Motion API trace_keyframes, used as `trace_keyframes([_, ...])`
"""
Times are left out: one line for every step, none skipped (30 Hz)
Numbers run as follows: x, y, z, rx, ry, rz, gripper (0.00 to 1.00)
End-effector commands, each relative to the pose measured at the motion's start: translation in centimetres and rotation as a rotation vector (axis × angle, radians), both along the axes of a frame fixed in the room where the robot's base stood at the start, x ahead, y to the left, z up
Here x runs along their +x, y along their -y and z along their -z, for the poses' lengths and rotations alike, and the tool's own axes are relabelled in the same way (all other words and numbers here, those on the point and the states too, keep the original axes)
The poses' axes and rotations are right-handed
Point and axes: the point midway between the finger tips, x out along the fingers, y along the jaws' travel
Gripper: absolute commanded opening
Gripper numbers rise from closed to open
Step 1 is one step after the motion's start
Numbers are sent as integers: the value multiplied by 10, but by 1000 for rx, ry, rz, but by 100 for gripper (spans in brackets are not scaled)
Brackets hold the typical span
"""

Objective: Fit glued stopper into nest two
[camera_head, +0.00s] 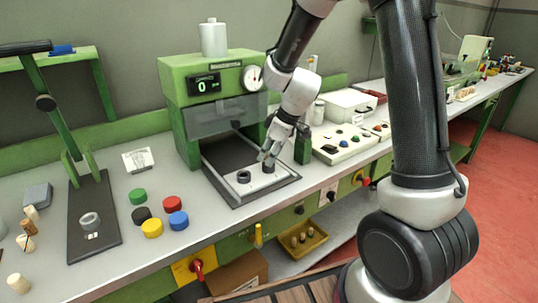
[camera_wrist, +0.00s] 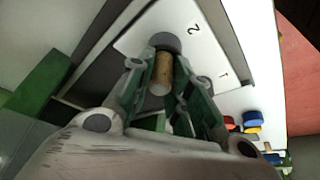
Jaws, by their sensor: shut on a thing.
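A tan cork stopper (camera_wrist: 161,75) stands between the fingers of my gripper (camera_wrist: 163,85) in the wrist view, and they are shut on it. Its far end meets or overlaps a dark round nest (camera_wrist: 165,40) beside the printed 2 on a white plate (camera_wrist: 140,42). I cannot tell how deep it sits. In the head view my gripper (camera_head: 268,157) is low over the dark nest at the right of the plate (camera_head: 256,184). A second dark ring nest (camera_head: 244,176) stands to its left, with an open centre.
The green press (camera_head: 186,125) with a raised clear guard (camera_head: 225,118) stands behind the plate. A dark green block (camera_head: 303,145) is close to the right of my gripper. Coloured round caps (camera_head: 152,228) lie at left. A lever stand (camera_head: 90,220) is farther left.

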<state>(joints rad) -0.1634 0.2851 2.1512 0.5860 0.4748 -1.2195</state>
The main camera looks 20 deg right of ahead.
Motion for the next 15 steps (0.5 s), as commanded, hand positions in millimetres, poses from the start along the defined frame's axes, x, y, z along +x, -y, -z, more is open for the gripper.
trace_keyframes([0, 0, 0, 0, 0, 0, 14])
trace_keyframes([0, 0, 0, 0, 0, 0, 14])
trace_keyframes([0, 0, 1, 0, 0, 0, 14])
trace_keyframes([0, 0, 1, 0, 0, 0, 14])
trace_keyframes([0, 0, 1, 0, 0, 0, 14])
trace_keyframes([0, 0, 2, 0, 0, 0, 14])
trace_keyframes([0, 0, 2, 0, 0, 0, 14])
trace_keyframes([0, 0, 3, 0, 0, -1, 14])
trace_keyframes([0, 0, 3, 0, 0, -1, 14])
trace_keyframes([0, 0, 4, 0, 0, -1, 14])
trace_keyframes([0, 0, 4, 0, 0, -1, 14])
trace_keyframes([0, 0, 5, 0, 0, -1, 14])
trace_keyframes([0, 0, 6, 0, 0, -1, 14])
trace_keyframes([0, 0, 6, 0, -1, 0, 14])
trace_keyframes([0, 0, 7, 0, -1, 0, 14])
